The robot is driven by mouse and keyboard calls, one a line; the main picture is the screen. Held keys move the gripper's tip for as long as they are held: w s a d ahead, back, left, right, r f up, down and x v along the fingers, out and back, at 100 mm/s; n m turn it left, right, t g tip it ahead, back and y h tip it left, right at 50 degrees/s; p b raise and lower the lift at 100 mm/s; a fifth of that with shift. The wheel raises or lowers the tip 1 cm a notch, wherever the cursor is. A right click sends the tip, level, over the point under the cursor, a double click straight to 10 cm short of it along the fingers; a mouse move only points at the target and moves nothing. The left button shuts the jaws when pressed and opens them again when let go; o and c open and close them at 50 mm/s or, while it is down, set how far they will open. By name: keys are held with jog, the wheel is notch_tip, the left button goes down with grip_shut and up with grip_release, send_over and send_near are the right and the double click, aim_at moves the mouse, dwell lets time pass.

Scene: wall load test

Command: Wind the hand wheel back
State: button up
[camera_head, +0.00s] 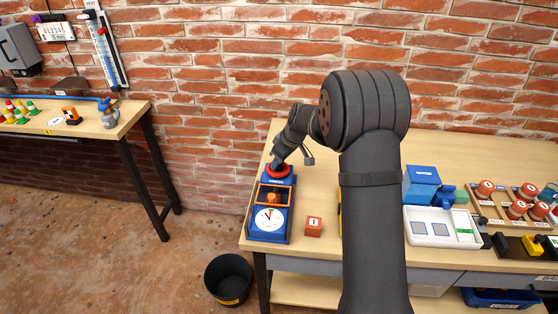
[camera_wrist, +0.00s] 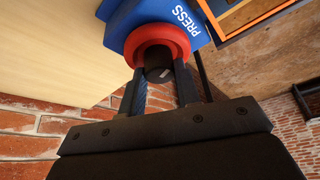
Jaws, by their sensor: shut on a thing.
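The hand wheel is a red ring with a dark hub on top of a blue press. In the wrist view the red hand wheel (camera_wrist: 184,36) is at the top centre, and my gripper (camera_wrist: 159,76) is shut on its dark hub (camera_wrist: 159,73). In the head view the red wheel (camera_head: 278,172) shows at the back end of the blue press (camera_head: 269,237), partly hidden by my gripper (camera_head: 277,165). The press has an orange-framed opening with an orange thing (camera_head: 272,198) inside, and a white dial (camera_head: 268,219) at its front.
A small red block (camera_head: 314,227) stands right of the press. A white tray (camera_head: 440,240), a blue box (camera_head: 421,181) and a board with red knobs (camera_head: 485,188) are further right. A black bucket (camera_head: 228,279) stands on the floor. Another table (camera_head: 118,127) is at left.

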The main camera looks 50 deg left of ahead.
jog(key=n+g, duration=0.1)
jog(key=n, duration=0.2)
jog(key=shift+w+a+n+h, duration=0.1)
jog(key=shift+n+h, duration=0.2)
jog(key=shift+n, duration=0.1)
jog(key=n+g+h, duration=0.1)
jog(key=n, duration=0.2)
jog(key=shift+w+n, duration=0.1)
jog(key=shift+n, duration=0.2)
jog(key=n+g+h, duration=0.1)
jog(key=n, duration=0.2)
jog(key=shift+a+n, duration=0.15)
jog(key=shift+n, duration=0.15)
jog(key=n+h, duration=0.1)
jog(key=n, duration=0.2)
jog(key=shift+a+n+h, duration=0.1)
jog(key=shift+n+h, duration=0.2)
jog(key=shift+h, duration=0.1)
jog(key=n+h, duration=0.2)
jog(key=n, duration=0.3)
jog(key=shift+a, duration=0.1)
jog(key=n, duration=0.2)
jog(key=n+t+h, duration=0.1)
jog(key=n, duration=0.2)
jog(key=shift+a+t, duration=0.1)
jog(key=shift+t, duration=0.2)
jog(key=shift+n+h, duration=0.3)
